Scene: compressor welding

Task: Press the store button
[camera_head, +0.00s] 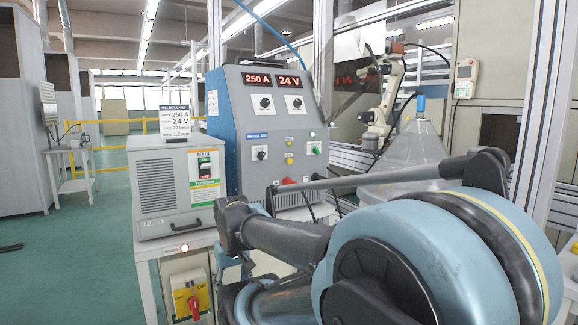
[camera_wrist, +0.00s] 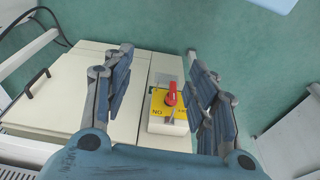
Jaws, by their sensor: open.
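The grey-and-blue welding machine (camera_head: 271,135) stands on the table, its displays reading 250 A and 24 V. The small labels are not readable, so I cannot tell which is the store button. My gripper (camera_wrist: 160,58) is open and empty in the wrist view, its fingers spread wide. In the head view, my arm's end is in front of the table, below the panel and apart from the buttons.
Below the tabletop, a red rotary switch on a yellow plate (camera_head: 187,299) also shows between my fingers (camera_wrist: 170,98). Cables hang below the panel.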

